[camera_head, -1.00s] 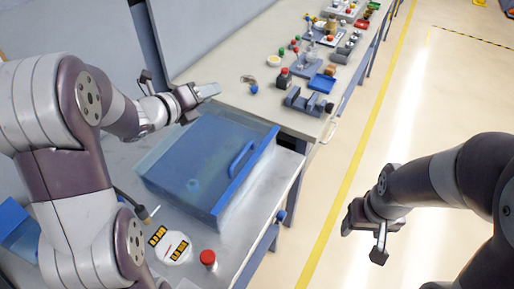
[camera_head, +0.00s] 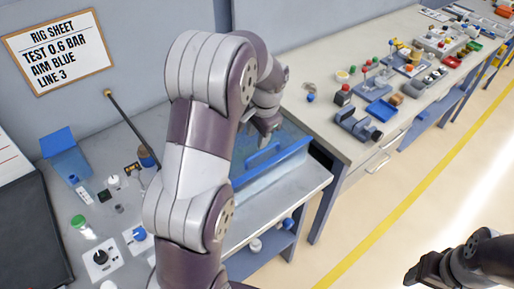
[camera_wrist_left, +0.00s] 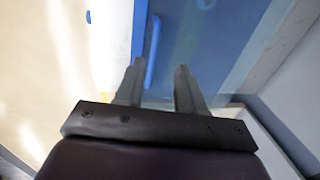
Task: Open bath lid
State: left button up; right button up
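The bath's translucent blue lid (camera_head: 293,143) lies down over the bath, on the bench right of my left forearm, which hides much of it. Its solid blue handle (camera_head: 262,155) runs along the front edge. My left gripper (camera_head: 266,134) hangs just above the lid, behind the handle. In the left wrist view my left gripper (camera_wrist_left: 160,70) has its two fingers apart with nothing between them. The handle (camera_wrist_left: 152,50) shows just past the fingertips, and the lid (camera_wrist_left: 215,45) spreads to the right. My right gripper (camera_head: 425,268) is at the lower right over the floor; its fingers are unclear.
A rig sheet (camera_head: 60,58) hangs on the wall.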

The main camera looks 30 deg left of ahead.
aim_at(258, 154)
pick_arm(q)
jog(key=f, duration=0.2)
jog(key=d+f, duration=0.1)
jog(key=shift+w+f+p, duration=0.3)
jog(key=shift+w, duration=0.1)
jog(key=f, duration=0.1)
jog(key=a+f, duration=0.1)
jog(key=f, duration=0.1)
jog(key=shift+a+f, duration=0.15)
jog(key=shift+a, duration=0.15)
jog(key=shift+d, duration=0.45)
jog(key=c, duration=0.6)
grip_shut()
pick_arm(e)
jog(key=shift+w+d+r, duration=0.1)
jog(key=shift+d+r, duration=0.5)
jog(key=shift+d, duration=0.05)
